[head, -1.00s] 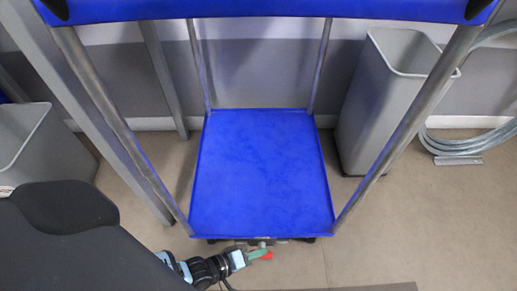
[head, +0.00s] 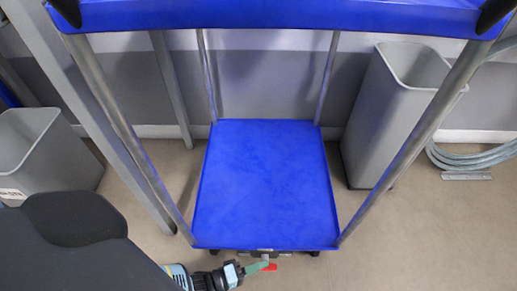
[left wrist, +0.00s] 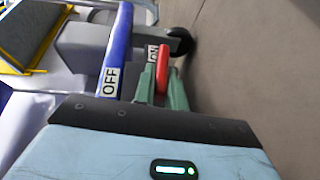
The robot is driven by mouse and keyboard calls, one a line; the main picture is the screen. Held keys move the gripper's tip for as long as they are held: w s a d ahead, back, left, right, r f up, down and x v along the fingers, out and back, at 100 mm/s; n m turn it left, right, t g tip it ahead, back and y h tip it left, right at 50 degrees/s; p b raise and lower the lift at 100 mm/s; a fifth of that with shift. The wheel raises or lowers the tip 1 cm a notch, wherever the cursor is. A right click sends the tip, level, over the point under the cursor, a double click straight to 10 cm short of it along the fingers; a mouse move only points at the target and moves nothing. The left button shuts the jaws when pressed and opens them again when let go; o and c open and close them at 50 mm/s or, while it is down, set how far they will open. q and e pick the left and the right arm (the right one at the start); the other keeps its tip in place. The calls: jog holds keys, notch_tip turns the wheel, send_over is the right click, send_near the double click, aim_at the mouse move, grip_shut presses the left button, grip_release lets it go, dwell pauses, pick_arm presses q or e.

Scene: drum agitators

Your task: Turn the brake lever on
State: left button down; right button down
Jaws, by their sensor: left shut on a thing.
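The red brake lever (left wrist: 162,69) lies between the green fingers of my left gripper (left wrist: 160,92) in the left wrist view. My left gripper is shut on it. In the head view, the lever's red tip (head: 271,267) shows past my left gripper (head: 257,267), just under the front edge of the cart's blue bottom shelf (head: 266,190). An ON label (left wrist: 152,53) is behind the lever, partly covered by a finger. An OFF label (left wrist: 111,82) is on a blue bar to the left. My right gripper is not in view.
The cart's blue upper shelf (head: 270,15) spans the top, carried on metal posts. A tall grey bin (head: 385,125) stands right of the cart, another grey bin (head: 50,150) at left. A coiled hose (head: 475,155) lies at far right. The floor at front right is clear.

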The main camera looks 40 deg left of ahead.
pick_arm(q)
jog(key=shift+w, duration=0.1)
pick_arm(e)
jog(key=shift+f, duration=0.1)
pick_arm(q)
jog(key=shift+d, duration=0.1)
jog(key=c, duration=1.4)
grip_release()
jog(key=shift+c, duration=0.2)
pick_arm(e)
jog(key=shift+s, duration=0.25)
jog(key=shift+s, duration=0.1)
pick_arm(q)
jog(key=f+p+v, duration=0.1)
jog(key=p+v, duration=0.1)
jog(key=v, duration=0.5)
jog(key=shift+s+a+r, duration=0.3)
jog(key=shift+s+r, duration=0.05)
jog(key=shift+r, duration=0.2)
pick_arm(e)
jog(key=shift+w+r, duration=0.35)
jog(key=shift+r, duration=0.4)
